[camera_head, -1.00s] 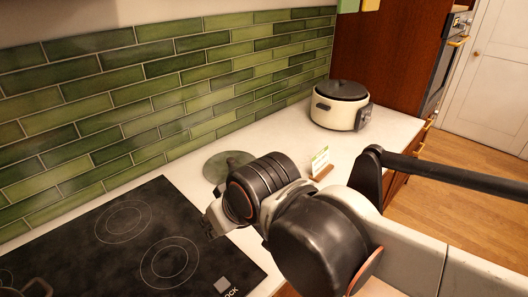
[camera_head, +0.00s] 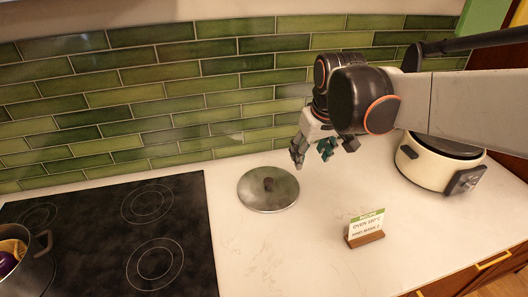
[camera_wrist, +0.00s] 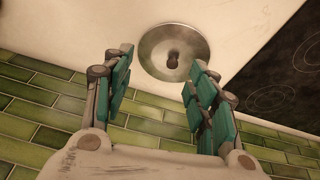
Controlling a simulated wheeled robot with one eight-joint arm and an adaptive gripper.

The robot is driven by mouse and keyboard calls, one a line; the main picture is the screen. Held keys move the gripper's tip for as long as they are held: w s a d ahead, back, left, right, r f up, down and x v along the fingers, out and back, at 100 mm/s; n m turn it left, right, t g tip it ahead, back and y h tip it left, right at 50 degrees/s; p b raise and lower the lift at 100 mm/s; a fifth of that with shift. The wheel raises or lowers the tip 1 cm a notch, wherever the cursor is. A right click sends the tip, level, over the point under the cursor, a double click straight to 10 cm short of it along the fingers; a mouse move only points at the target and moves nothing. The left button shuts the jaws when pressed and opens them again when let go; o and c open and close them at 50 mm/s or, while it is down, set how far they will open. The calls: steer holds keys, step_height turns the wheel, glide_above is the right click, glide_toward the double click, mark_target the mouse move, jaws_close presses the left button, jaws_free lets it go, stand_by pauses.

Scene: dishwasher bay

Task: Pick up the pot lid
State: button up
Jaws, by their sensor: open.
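The pot lid (camera_head: 268,197) is a round grey metal disc with a small dark brown knob (camera_head: 268,184). It lies flat on the white counter, right of the cooktop. In the wrist view the lid (camera_wrist: 156,59) shows at the top, beyond and between the fingertips. My gripper (camera_head: 325,152) is open and empty, above the counter to the right of the lid and apart from it. Its teal-padded fingers (camera_wrist: 157,76) are spread wide in the wrist view.
A black cooktop (camera_head: 112,240) lies at left with a metal pot (camera_head: 30,262) holding something purple and yellow. A white cooker (camera_head: 425,170) stands at right. A recipe card on a wooden stand (camera_head: 366,239) stands nearer. The green tiled wall (camera_head: 180,90) runs behind.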

steer(key=w+a+f+n+g+p, duration=0.2)
steer(key=w+a+f, duration=0.15)
steer(key=w, duration=0.65)
steer(key=n+g+p, duration=0.1)
steer(key=g+p, duration=0.1)
glide_above(268, 180)
step_height(268, 180, down, 7)
steer(key=f, duration=0.2)
steer(key=f+b, duration=0.1)
steer(key=f, duration=0.5)
steer(key=shift+w+d+f+b, duration=0.25)
steer(key=shift+d+b, duration=0.05)
steer(key=shift+d, duration=0.05)
steer(key=shift+s+a+f+b, duration=0.15)
steer(key=shift+f+b, duration=0.2)
steer(key=shift+f, duration=1.05)
steer(key=shift+a+f+b, duration=0.15)
steer(key=shift+f+b, duration=0.15)
steer(key=shift+f, duration=1.05)
steer(key=shift+r, duration=0.1)
jaws_close()
